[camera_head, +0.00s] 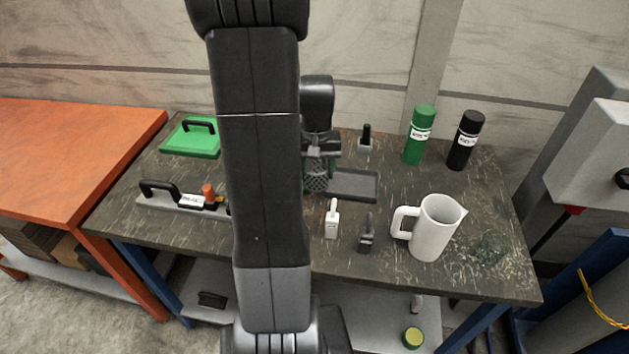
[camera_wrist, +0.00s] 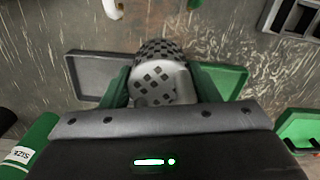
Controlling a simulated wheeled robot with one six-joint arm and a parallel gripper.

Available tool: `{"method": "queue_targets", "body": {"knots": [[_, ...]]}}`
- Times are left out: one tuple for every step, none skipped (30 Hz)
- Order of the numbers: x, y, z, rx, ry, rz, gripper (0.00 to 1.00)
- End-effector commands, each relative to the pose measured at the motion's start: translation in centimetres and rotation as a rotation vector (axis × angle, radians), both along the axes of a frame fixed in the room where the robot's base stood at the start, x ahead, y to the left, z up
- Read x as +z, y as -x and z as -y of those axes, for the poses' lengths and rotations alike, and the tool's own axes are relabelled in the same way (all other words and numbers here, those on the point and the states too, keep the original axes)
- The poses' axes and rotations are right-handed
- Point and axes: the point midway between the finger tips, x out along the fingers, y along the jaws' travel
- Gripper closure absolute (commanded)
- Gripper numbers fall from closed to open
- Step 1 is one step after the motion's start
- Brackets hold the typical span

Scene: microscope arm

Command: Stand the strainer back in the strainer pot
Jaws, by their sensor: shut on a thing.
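My gripper (camera_head: 317,160) is shut on a silvery, perforated cup-like thing, which I take for the strainer (camera_head: 317,181), over the middle of the table. In the wrist view, the strainer (camera_wrist: 155,84) sits between my green fingers (camera_wrist: 155,92), its dark diamond-shaped holes facing the camera. It is over the gap between a grey tray (camera_wrist: 92,76) and a green tray (camera_wrist: 236,80). I cannot tell whether it touches the table. I cannot identify the strainer pot; it may be hidden behind my arm.
The grey tray (camera_head: 353,183) lies right of my gripper. A white jug (camera_head: 432,230) and a clear glass (camera_head: 490,248) stand front right. Two small handled tools stand in front. Green (camera_head: 419,140) and black (camera_head: 465,142) canisters stand at the back. A green lid (camera_head: 188,140) lies back left.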

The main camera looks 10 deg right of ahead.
Motion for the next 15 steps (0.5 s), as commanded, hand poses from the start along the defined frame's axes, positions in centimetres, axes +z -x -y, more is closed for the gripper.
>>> {"method": "queue_targets", "body": {"knots": [[-0.9,0.1,0.0,0.000,-0.001,-0.006,0.70],[-1.5,0.1,0.0,0.000,-0.001,-0.006,0.70],[-2.1,0.1,0.0,0.000,-0.001,-0.005,0.70],[-2.5,0.1,0.0,0.000,-0.001,-0.004,0.70],[-2.9,0.1,0.0,0.000,-0.001,-0.005,0.70],[-3.3,0.1,0.0,0.000,-0.001,-0.003,0.70],[-3.5,0.0,0.0,0.000,0.000,-0.002,0.70],[-3.7,0.0,0.0,0.000,0.000,-0.002,0.70],[-4.0,0.0,0.0,0.000,-0.001,-0.003,0.70],[-4.2,0.0,0.0,0.000,-0.001,-0.003,0.70],[-4.5,0.0,0.0,0.000,-0.001,-0.003,0.70],[-5.0,0.1,0.0,0.000,-0.001,-0.004,0.70],[-5.5,0.1,0.0,0.000,-0.001,-0.004,0.70],[-5.9,0.1,0.0,0.000,-0.001,-0.005,0.70],[-6.5,0.1,0.0,0.000,-0.001,-0.004,0.70]]}}
